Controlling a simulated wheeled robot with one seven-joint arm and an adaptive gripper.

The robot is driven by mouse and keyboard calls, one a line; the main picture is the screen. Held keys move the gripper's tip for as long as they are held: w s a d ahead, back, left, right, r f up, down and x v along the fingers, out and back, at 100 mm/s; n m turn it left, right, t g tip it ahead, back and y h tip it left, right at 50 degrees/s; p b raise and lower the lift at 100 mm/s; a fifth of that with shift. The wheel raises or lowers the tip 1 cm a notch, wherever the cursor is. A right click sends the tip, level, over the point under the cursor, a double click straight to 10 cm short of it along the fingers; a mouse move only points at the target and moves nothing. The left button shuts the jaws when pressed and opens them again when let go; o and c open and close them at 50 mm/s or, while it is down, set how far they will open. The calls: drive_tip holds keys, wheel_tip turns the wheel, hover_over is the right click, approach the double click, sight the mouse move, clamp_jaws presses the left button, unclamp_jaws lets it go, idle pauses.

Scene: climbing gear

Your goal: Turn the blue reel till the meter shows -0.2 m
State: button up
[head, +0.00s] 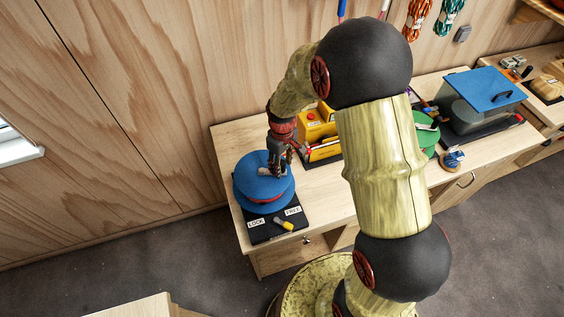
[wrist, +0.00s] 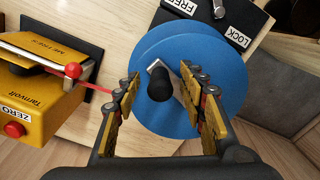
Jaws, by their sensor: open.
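The blue reel (head: 262,194) lies flat on a black base at the left end of the bench. In the wrist view the reel (wrist: 155,58) has a metal crank arm with an upright black knob (wrist: 161,86). My gripper (head: 279,168) is over the reel, pointing down. In the wrist view my gripper (wrist: 163,88) is open, with its fingers apart on either side of the knob. I cannot tell whether a finger touches it. The yellow meter (head: 315,128) stands behind the reel; its reading is not legible. In the wrist view the meter (wrist: 35,100) shows a red ZERO button (wrist: 14,130).
A red line (wrist: 97,88) runs from the meter to the reel. A yellow-tipped lever (head: 284,224) sits by the LOCK and FREE labels on the base (head: 262,235). A green reel (head: 426,135) and a blue-lidded box (head: 482,90) stand farther right on the bench (head: 233,137).

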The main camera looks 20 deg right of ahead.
drive_tip(key=shift+c, duration=0.4)
clamp_jaws()
drive_tip(key=shift+w, duration=0.1)
drive_tip(key=shift+w+d, duration=0.2)
drive_tip(key=shift+w, duration=1.2)
